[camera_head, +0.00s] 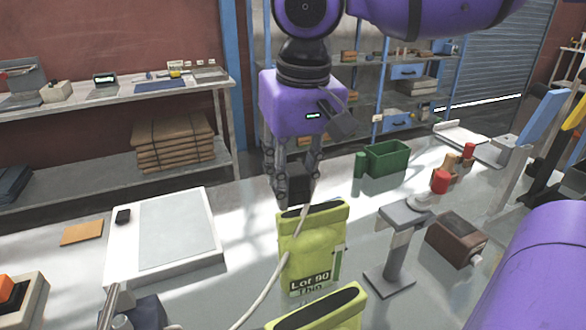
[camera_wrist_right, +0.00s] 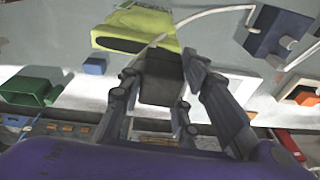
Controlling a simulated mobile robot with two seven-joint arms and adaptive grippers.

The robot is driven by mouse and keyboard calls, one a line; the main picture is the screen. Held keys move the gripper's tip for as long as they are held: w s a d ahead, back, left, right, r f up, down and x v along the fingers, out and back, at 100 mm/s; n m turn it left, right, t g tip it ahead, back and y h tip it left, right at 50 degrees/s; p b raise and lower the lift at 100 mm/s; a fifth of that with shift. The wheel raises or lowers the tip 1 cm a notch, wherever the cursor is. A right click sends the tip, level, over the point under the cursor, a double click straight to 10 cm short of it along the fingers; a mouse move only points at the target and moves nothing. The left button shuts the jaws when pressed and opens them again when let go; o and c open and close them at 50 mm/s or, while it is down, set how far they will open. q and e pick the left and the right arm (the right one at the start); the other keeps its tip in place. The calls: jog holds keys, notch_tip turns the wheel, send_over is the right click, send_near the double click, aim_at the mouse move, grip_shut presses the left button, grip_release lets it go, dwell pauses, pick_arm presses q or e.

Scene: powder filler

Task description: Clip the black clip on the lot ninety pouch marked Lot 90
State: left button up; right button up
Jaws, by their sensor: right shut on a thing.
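The lot ninety pouch (camera_head: 312,248) is yellow-green, marked "Lot 90 Thin", and stands upright with a dark band along its top edge. My right gripper (camera_head: 294,188) is just above and behind that edge, shut on the black clip (camera_head: 291,187). In the right wrist view, the black clip (camera_wrist_right: 161,80) sits between the fingers of the gripper (camera_wrist_right: 160,88), close to the pouch (camera_wrist_right: 150,27). I cannot tell whether clip and pouch touch. My left gripper is not in view.
A second yellow-green pouch (camera_head: 318,309) is in front. A pale cable (camera_head: 268,284) passes beside the Lot 90 pouch. A grey stand (camera_head: 397,235), a brown box (camera_head: 455,240) and a green bin (camera_head: 387,158) are to the right. A white flat device (camera_head: 167,235) is left.

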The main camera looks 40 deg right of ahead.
aim_at(294, 213)
jog(key=shift+f+b, duration=0.5)
jog(key=shift+f, duration=1.5)
jog(key=shift+f, duration=0.1)
jog(key=o, duration=1.2)
jog(key=r, duration=0.4)
jog(key=s+r, duration=0.1)
jog(key=r, duration=0.3)
jog(key=s+r, duration=0.1)
jog(key=r, duration=0.3)
jog(key=shift+a, duration=0.2)
jog(key=shift+f, duration=0.15)
